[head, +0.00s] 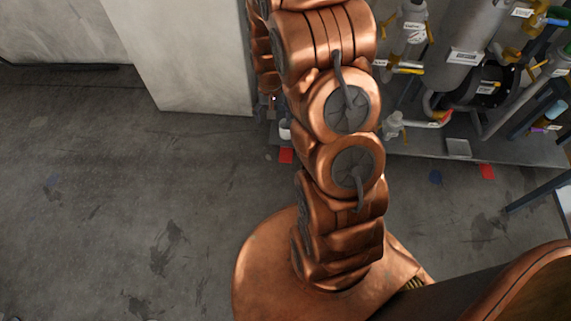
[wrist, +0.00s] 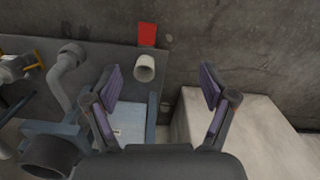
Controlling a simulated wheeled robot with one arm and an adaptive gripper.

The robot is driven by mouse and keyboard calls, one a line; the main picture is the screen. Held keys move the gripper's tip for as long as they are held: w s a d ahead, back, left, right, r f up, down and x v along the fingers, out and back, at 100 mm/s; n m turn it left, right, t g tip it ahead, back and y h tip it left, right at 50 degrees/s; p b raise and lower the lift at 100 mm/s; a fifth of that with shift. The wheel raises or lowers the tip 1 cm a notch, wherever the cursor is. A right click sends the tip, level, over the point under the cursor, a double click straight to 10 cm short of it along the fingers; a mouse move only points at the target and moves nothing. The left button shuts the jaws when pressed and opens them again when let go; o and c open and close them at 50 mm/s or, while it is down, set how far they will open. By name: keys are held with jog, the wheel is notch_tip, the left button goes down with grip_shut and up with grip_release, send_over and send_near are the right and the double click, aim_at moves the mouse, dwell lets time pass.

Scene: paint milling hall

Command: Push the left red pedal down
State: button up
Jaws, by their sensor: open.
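The left red pedal (head: 286,155) is a small flat red plate at floor level, just left of my arm in the head view. In the wrist view a red plate (wrist: 147,34) shows at top centre, beside a white cup-like piece; it looks like the same pedal. A second red pedal (head: 487,172) lies to the right in the head view. My gripper (wrist: 163,82) is open and empty, its fingers spread apart below the red plate in the wrist picture and not touching it. In the head view my gripper is hidden behind my arm.
Pipes and a grey tank (head: 465,50) with yellow-handled valves stand on a grey base at the upper right. A pale concrete block (head: 185,55) stands left of my arm. The stained floor (head: 130,200) at left is clear. A white cup-like piece (wrist: 144,68) sits near the red plate.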

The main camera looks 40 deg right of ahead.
jog(key=m+b, duration=0.2)
jog(key=b, duration=0.7)
send_over(286, 158)
notch_tip(286, 158, down, 25)
jog(key=shift+a+r, duration=0.1)
jog(key=shift+f+b, duration=1.7)
jog(key=shift+f, duration=2.1)
grip_shut()
